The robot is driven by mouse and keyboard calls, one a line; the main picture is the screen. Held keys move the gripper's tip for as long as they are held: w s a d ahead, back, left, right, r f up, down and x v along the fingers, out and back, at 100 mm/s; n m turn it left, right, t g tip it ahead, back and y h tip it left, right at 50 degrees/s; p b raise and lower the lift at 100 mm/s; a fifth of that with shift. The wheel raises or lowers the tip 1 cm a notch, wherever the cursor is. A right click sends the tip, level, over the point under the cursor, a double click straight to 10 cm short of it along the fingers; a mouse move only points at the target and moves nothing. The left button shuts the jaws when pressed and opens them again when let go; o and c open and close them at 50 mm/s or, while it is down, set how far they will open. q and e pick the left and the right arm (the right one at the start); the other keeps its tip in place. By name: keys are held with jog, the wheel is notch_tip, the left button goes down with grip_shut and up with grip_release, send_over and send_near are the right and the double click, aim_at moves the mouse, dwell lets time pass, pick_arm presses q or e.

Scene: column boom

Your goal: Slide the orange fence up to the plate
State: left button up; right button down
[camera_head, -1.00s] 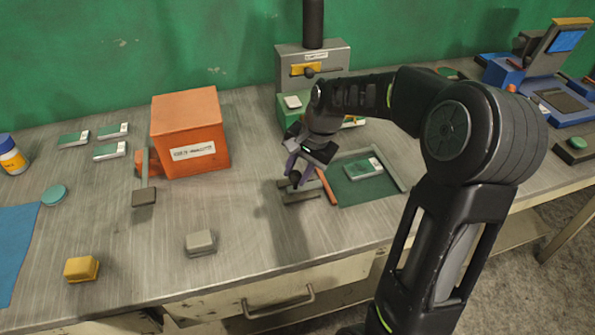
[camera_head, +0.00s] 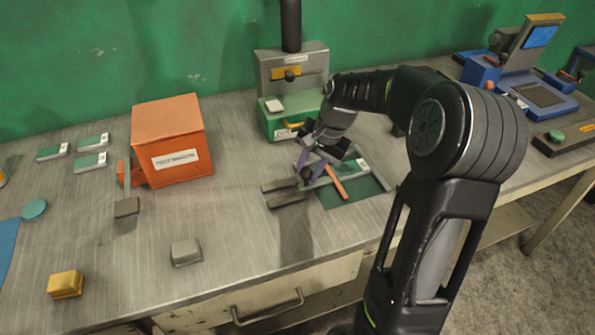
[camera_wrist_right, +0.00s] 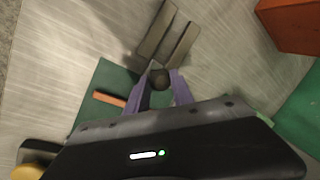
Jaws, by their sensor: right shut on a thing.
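The orange fence (camera_head: 336,182) is a short bar lying over the green mat (camera_head: 362,190); it also shows in the right wrist view (camera_wrist_right: 109,98). My right gripper (camera_head: 306,172) has its purple fingers shut on a dark round knob, just left of the fence; the knob (camera_wrist_right: 160,78) shows clearly between the fingertips in the right wrist view. What seems to be the plate (camera_head: 361,167), green and pale, lies behind the fence, partly hidden by my gripper. I cannot tell whether fence and plate touch. My left gripper is out of view.
Two grey rails (camera_head: 286,200) lie left of the knob. An orange box (camera_head: 170,140) stands further left, and a green box (camera_head: 272,122) stands behind my right gripper. A grey block (camera_head: 186,252) and a yellow block (camera_head: 65,284) sit near the front edge.

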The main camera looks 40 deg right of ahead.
jog(key=c, duration=1.1)
grip_release()
jog(key=v, duration=0.8)
jog(key=shift+f, duration=0.1)
